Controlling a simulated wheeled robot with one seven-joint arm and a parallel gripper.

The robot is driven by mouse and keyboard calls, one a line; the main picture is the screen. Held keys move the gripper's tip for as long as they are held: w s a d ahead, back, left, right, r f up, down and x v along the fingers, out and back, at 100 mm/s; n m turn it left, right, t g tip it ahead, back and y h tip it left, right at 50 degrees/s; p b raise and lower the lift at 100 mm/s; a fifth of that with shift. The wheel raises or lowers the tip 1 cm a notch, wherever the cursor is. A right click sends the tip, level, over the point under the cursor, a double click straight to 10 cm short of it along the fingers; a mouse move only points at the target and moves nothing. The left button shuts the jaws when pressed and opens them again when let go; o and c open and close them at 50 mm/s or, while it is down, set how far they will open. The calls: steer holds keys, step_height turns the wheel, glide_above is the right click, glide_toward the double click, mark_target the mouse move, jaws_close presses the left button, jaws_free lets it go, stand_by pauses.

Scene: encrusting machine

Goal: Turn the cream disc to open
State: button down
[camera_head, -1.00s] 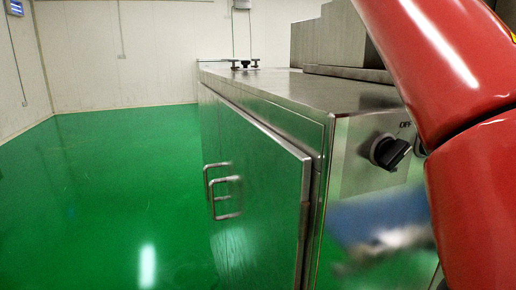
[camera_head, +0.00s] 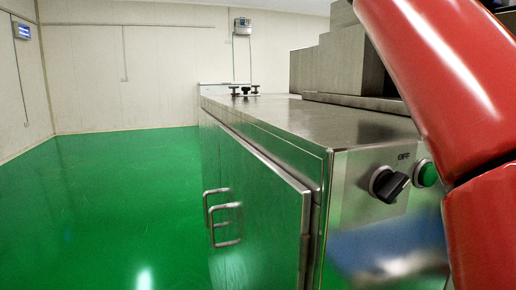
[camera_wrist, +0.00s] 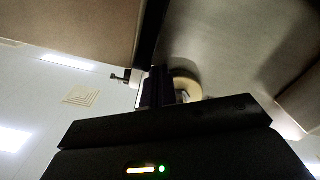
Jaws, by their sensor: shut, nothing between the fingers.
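The cream disc (camera_wrist: 188,86) shows in the wrist view, right of the fingers, as a pale rounded piece against a metal surface. Its lower left part is hidden by my gripper. My gripper (camera_wrist: 156,78) is shut and empty, its dark fingers pointing up the picture, beside the disc. I cannot tell whether they touch it. The disc and the gripper are out of the head view.
In the head view, the steel machine (camera_head: 270,115) fills the right side, with door handles (camera_head: 224,220), a black OFF knob (camera_head: 388,184) and a green button (camera_head: 425,173). Green floor (camera_head: 105,200) lies clear at left.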

stand_by(0.4)
steer(key=v, duration=0.6)
steer(key=shift+s+f, duration=0.25)
steer(key=shift+w, duration=0.1)
steer(key=w+d+b, duration=0.1)
steer(key=w+d, duration=0.2)
steer(key=d, duration=0.2)
steer(key=shift+w+f, duration=0.4)
stand_by(0.5)
